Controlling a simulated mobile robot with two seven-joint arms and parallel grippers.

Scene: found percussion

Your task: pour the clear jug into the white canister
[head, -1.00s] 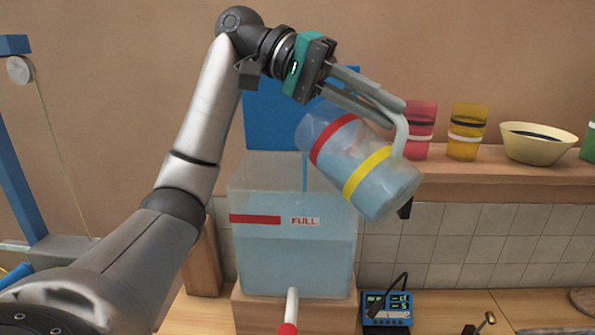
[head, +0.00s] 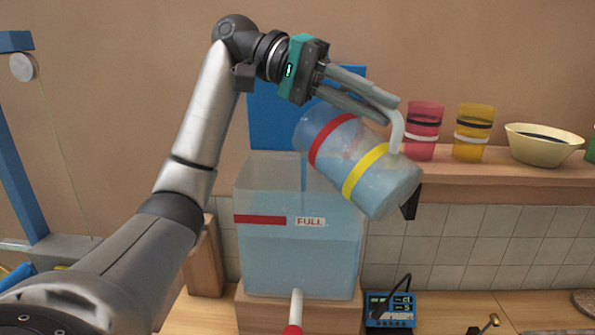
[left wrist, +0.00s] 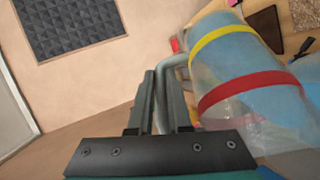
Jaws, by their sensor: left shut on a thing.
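My left gripper (head: 391,110) is shut on the pale handle of the clear jug (head: 335,165), which has a red band and a yellow band. The canister is a translucent, open-topped tank with a red stripe and a "FULL" label. A thin blue stream falls from the jug's mouth into it. The liquid surface in the canister stands a little below the red stripe. In the left wrist view the fingers (left wrist: 163,85) hold the handle beside the jug (left wrist: 255,90). My right gripper is out of view.
The canister stands on a wooden block (head: 260,312). A shelf (head: 470,177) behind right bears a red cup (head: 424,145), a yellow cup (head: 472,145) and a cream bowl (head: 543,148). A blue meter (head: 390,310) sits right of the block. A blue post (head: 20,160) stands left.

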